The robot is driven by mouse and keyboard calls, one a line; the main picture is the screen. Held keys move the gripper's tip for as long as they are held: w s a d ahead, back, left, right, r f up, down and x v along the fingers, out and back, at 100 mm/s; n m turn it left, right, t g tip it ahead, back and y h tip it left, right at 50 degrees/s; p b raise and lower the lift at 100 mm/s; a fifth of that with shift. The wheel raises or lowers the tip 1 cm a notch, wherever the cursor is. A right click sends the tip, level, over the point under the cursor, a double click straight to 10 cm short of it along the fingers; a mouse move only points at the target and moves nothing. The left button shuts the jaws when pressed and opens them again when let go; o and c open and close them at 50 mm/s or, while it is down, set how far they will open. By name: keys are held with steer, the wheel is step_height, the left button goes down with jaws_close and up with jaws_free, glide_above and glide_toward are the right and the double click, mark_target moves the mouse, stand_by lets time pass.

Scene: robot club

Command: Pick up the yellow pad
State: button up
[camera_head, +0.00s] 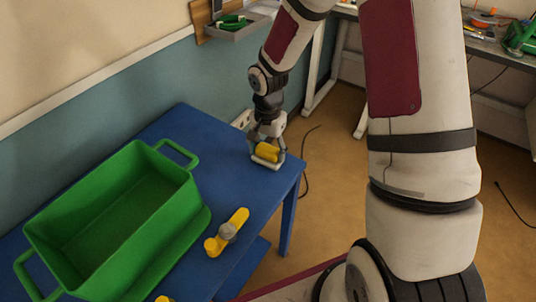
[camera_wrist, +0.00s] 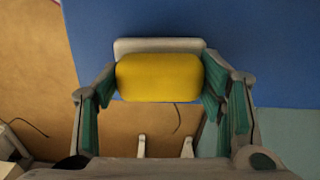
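The yellow pad (camera_head: 268,152) is at the right end of the blue table, near its corner. A pale grey piece lies beneath it or is joined to it; I cannot tell which. In the wrist view the yellow pad (camera_wrist: 158,78) lies crosswise between the fingers of my gripper (camera_wrist: 160,85), with one finger at each end. My gripper (camera_head: 268,150) reaches down from above at the pad. The fingers are very close to the pad's ends, but I cannot tell whether they press on it. The pad's underside is hidden.
A large green crate (camera_head: 176,178) with handles stands on the blue table (camera_head: 195,122) at the left. A yellow part with a grey knob (camera_head: 227,232) lies near the front edge. Another yellow bit (camera_head: 162,299) shows at the bottom. A wall shelf (camera_head: 240,28) is behind.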

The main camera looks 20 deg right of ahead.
mark_target(269, 151)
steer(key=c, duration=0.4)
steer(key=shift+o, duration=0.2)
steer(key=shift+r, duration=0.6)
steer(key=shift+s+r, duration=0.3)
steer(key=shift+r, duration=0.35)
steer(key=shift+s+r, duration=0.25)
steer(key=shift+r, duration=0.35)
steer(key=s+a+r+p, duration=0.1)
steer(key=s, duration=1.3)
steer(key=shift+s+a+r, duration=0.15)
steer(key=shift+s+a, duration=0.05)
steer(key=shift+s, duration=0.2)
